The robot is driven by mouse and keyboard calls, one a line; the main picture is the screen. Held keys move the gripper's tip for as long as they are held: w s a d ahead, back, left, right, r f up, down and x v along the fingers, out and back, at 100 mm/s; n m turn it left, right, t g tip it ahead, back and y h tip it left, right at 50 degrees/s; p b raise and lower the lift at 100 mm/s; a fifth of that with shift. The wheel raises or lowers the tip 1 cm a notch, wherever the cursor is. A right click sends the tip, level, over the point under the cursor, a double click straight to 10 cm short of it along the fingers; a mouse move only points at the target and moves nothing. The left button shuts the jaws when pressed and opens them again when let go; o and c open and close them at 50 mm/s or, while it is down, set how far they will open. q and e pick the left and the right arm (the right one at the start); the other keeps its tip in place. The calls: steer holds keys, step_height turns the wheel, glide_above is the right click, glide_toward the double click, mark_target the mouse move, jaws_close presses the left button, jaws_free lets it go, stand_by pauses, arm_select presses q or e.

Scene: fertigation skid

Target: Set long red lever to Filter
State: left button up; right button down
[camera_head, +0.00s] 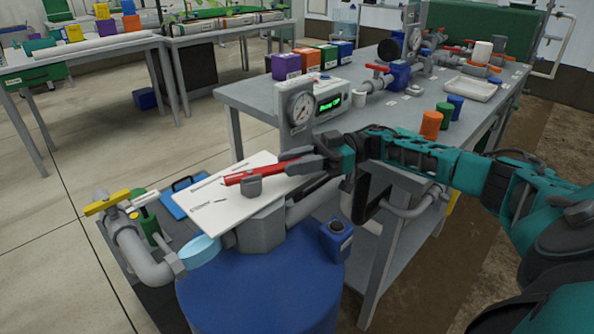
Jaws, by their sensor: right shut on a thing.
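The long red lever (249,176) sits on a grey pivot (252,187) over a white marked plate (230,205), above a blue tank (262,290). The lever points left, its free end to the right. My right gripper (298,160) is shut on the lever's right-hand part, and its fingers hide that part. The plate carries dark lines and small labels, too small to read. My left gripper does not show.
A yellow-handled valve (107,203) on grey pipe stands left of the plate. A blue box (336,237) sits on the tank's right side.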

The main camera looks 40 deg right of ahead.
steer(key=shift+r, duration=0.1)
steer(key=c, duration=1)
jaws_free()
steer(key=shift+o, duration=0.2)
step_height(320, 180, up, 20)
steer(key=p, duration=0.5)
